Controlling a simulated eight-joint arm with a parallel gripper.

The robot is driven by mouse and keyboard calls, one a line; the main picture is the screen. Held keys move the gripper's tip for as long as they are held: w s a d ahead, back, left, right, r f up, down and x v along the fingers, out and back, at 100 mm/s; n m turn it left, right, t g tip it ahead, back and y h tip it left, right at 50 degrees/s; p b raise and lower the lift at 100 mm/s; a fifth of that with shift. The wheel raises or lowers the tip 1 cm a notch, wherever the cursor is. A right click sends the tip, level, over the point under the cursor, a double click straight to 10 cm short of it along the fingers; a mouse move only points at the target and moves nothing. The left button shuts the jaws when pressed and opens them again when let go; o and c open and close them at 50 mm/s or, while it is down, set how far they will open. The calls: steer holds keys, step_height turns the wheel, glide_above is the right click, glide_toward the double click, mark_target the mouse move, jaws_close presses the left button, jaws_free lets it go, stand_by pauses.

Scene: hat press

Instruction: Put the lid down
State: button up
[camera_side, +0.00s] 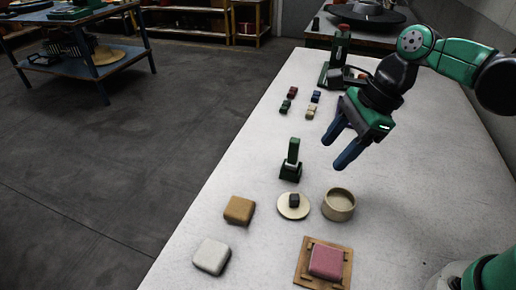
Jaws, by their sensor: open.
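A flat round cream lid (287,210) with a dark square knob (294,200) lies on the white table. A round tan pot (339,205) with an open top stands just right of it, and I see into its hollow inside. My gripper (345,158) is above the table, beyond the pot in the picture, with its blue fingers pointing down and to the left. It is open and holds nothing that I can see. It is apart from the lid and the pot.
A green stand (291,165) is behind the lid. A tan block (239,210) and a white block (212,256) lie at left. A pink block (326,262) sits on a wooden tray (301,275) in front. Several small coloured blocks and a green press (338,62) are farther back.

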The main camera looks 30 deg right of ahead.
steer(key=s+d+r+n+t+h, duration=0.1)
steer(key=d+n+t+h, duration=0.2)
steer(key=n, duration=1.8)
steer(key=d+t, duration=0.2)
steer(key=d, duration=0.2)
steer(key=shift+s+d+h, duration=0.15)
steer(key=shift+d+h, duration=0.15)
steer(key=shift+h, duration=0.1)
